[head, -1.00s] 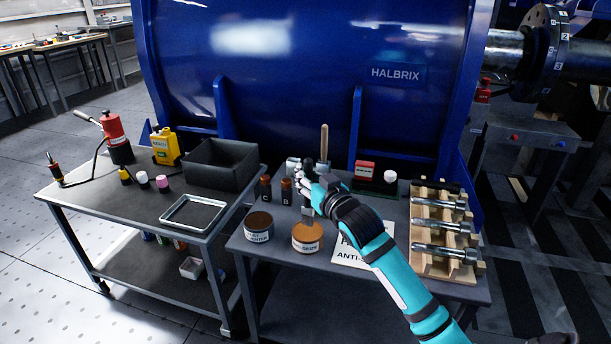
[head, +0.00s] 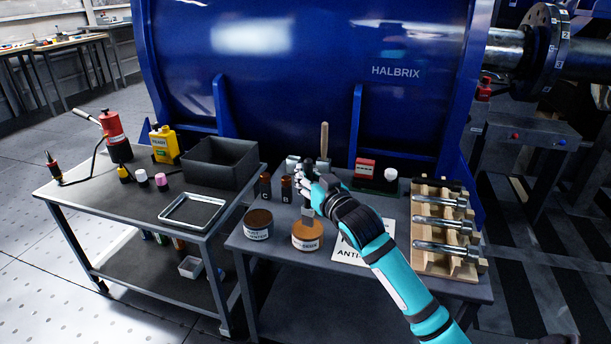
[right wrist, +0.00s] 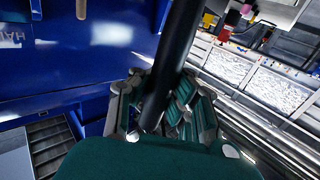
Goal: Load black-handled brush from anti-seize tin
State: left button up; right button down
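My right gripper (head: 310,186) is shut on the black-handled brush, whose dark handle (right wrist: 172,65) runs between the curled fingers in the right wrist view. The brush head (head: 308,211) points down at the far rim of a tin with orange-brown contents (head: 307,236). I cannot tell whether the bristles touch the contents. The tin's label is too small to read surely. A second tin with dark brown contents (head: 258,222) stands to its left. My left gripper is out of view.
A white card reading "ANTI-" (head: 350,252) lies right of the tin, partly under my arm. Small brown bottles (head: 265,187) stand behind the tins. A wooden rack of bolts (head: 425,265) is at right. A black bin (head: 215,165) and metal tray (head: 190,222) sit on the left table.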

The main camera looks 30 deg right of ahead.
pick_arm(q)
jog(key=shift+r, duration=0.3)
pick_arm(e)
jog(key=shift+f, duration=0.3)
dwell(0.3)
jog(key=shift+f, duration=0.1)
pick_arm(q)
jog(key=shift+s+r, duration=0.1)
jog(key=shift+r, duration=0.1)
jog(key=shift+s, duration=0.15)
pick_arm(e)
jog(key=shift+f, duration=0.1)
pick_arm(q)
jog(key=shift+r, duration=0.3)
pick_arm(e)
jog(key=shift+f, duration=0.1)
dwell(0.3)
